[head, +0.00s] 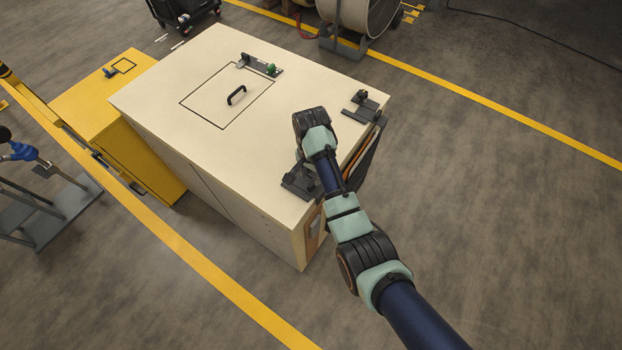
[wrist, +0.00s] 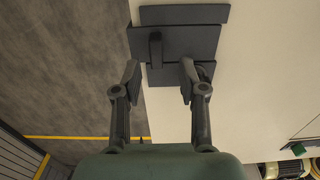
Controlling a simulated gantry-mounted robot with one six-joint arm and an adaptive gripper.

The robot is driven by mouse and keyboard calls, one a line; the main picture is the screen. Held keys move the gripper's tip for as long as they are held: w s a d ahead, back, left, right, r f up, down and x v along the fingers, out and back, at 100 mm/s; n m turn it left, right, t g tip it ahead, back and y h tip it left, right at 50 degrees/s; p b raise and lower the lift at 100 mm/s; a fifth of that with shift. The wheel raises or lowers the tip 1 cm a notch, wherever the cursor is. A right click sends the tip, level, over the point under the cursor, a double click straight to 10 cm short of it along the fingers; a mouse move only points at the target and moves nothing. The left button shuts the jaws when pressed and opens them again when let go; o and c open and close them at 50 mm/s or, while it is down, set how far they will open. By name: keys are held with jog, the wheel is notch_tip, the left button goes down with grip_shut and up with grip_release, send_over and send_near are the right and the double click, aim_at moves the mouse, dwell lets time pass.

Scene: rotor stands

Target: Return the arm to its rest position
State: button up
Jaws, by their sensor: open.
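My arm reaches in from the lower right in the head view, over the near right side of the cream bench (head: 170,95). My gripper (wrist: 160,78) shows in the wrist view with its two fingers apart and nothing held between them. In the head view its fingers are hidden by my wrist. A dark grey stand (wrist: 180,40) with a short upright post lies just past the fingertips on the bench edge. The near dark stand (head: 297,184) is partly covered by my arm in the head view. Whether the fingers touch the stand, I cannot tell.
A second dark stand (head: 363,107) is at the bench's right corner. A black handle (head: 236,95) sits inside an outlined square; a bracket with a green part (head: 270,69) is behind it. A yellow cabinet (head: 125,130) adjoins at left. Floor at right is clear.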

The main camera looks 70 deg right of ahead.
notch_tip(320, 180, up, 4)
jog(key=shift+f, duration=0.25)
dwell(0.5)
